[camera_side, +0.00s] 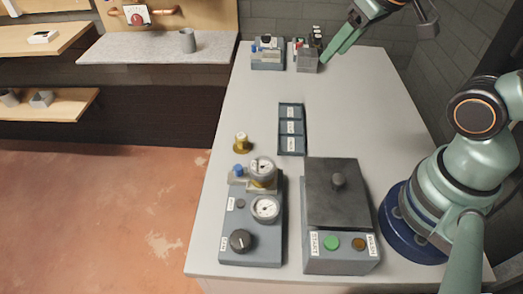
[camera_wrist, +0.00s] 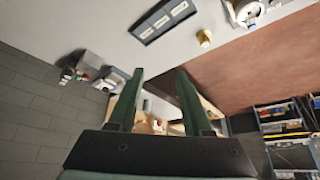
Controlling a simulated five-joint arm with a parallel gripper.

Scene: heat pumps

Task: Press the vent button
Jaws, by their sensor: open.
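A grey box with a dark lid and knob (camera_side: 338,210) stands at the table's near end. Its front holds a green button (camera_side: 331,243) with a label that seems to read START, and a brown-orange button (camera_side: 358,244) whose label I cannot read. A panel with two gauges (camera_side: 252,225) stands left of it and carries a small dark button (camera_side: 241,203); its label is too small to read. I cannot tell which button is the vent. My gripper (camera_side: 326,58) is at the table's far end, far from these buttons. Its fingers are apart and empty in the wrist view (camera_wrist: 160,72).
A dark three-slot tray (camera_side: 291,129) lies mid-table, with a brass fitting (camera_side: 241,143) near the left edge. Small units (camera_side: 268,54) and a grey block (camera_side: 307,63) stand at the far end near my fingers. The table between block and tray is clear.

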